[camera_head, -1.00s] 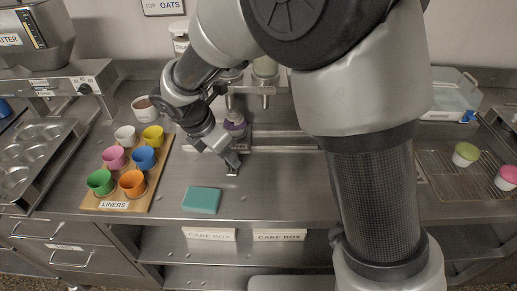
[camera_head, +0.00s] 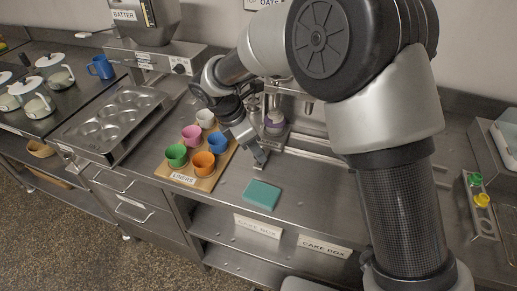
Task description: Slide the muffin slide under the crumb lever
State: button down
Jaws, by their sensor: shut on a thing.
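Most of the slide is hidden behind my arm, beside a metal rail (camera_head: 318,157). My gripper (camera_head: 260,161) points down in front of the purple cup and is shut on a small metal piece, which looks like the slide's handle. Dispenser nozzles (camera_head: 308,108) hang above the rail. The crumb lever cannot be made out; my arm covers most of the dispensers.
A wooden liner board (camera_head: 203,184) with several coloured cups stands just left of my gripper. A teal block (camera_head: 262,195) lies in front. A muffin tin (camera_head: 112,122) is at left. A metal rack with small green and yellow items (camera_head: 482,205) is at right.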

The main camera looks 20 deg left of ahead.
jog(key=shift+a+r, duration=0.1)
jog(key=shift+a, duration=0.1)
jog(key=c, duration=1.5)
grip_release()
jog(key=shift+a, duration=0.1)
jog(key=shift+o, duration=0.2)
jog(key=p+v, duration=0.1)
jog(key=v, duration=1.6)
jog(key=shift+d+r, duration=0.2)
jog(key=shift+p, duration=0.3)
